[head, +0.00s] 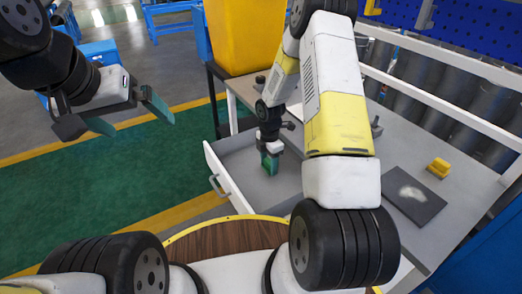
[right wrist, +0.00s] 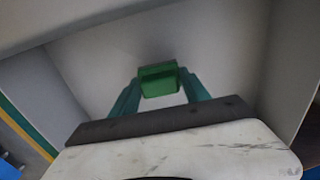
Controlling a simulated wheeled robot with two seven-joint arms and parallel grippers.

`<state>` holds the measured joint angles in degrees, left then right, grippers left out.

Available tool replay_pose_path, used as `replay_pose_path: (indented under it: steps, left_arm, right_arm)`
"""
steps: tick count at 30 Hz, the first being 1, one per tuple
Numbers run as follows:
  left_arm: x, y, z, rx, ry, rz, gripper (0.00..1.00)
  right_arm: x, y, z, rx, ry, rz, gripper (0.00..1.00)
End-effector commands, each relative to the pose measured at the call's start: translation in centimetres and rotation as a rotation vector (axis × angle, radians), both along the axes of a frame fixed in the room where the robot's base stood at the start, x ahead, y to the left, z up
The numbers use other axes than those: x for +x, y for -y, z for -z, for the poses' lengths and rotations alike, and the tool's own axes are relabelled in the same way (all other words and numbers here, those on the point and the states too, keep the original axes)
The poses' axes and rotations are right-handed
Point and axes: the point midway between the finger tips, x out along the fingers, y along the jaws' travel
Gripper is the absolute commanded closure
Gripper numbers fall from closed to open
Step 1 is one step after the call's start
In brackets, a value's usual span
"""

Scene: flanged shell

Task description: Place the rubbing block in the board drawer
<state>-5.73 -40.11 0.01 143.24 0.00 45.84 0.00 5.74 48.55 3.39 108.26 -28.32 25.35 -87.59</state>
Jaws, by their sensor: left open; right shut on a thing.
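The rubbing block, a small green block (right wrist: 158,79), is gripped between the teal fingers of my right gripper (right wrist: 160,96). In the head view my right gripper (head: 270,162) points down inside the open board drawer (head: 213,163), a light grey drawer with a handle on its front. The right wrist view shows the block over the drawer's grey floor and between its walls (right wrist: 281,70). I cannot tell whether the block touches the floor. My left gripper (head: 130,118) is open and empty, over the green floor to the left of the drawer.
The grey workbench (head: 405,150) carries a dark plate (head: 414,196) with a pale patch and a yellow piece (head: 438,167). A yellow bin (head: 245,35) stands behind the drawer. My right arm hides part of the bench. A round wooden top (head: 230,240) lies in front.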

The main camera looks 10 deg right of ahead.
Motion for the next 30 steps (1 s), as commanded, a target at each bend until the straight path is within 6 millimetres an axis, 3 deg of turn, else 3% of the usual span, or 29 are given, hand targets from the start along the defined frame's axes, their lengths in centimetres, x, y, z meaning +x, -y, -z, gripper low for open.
replay_pose_path:
  steps: [3, 14, 15, 18, 30]
  left_arm:
    - [0.0, 0.0, 0.0, 0.0, 0.0, 0.0, 0.0]
    - [0.0, 0.0, 0.0, 0.0, 0.0, 0.0, 0.0]
    - [0.0, 0.0, 0.0, 0.0, 0.0, 0.0, 0.0]
    - [0.0, 0.0, 0.0, 0.0, 0.0, 0.0, 0.0]
    - [0.0, 0.0, 0.0, 0.0, 0.0, 0.0, 0.0]
  right_arm:
    - [-0.1, 0.0, 1.8, 0.0, -0.003, -0.001, 0.9]
    - [0.0, 0.0, 2.2, 0.0, 0.0, 0.0, 0.9]
    - [0.0, 0.0, 2.2, 0.0, 0.0, 0.0, 0.42]
    - [0.0, 0.0, 2.2, 0.0, 0.0, 0.0, 0.24]
    - [0.0, 0.0, 1.5, 0.0, 0.001, 0.001, 0.24]
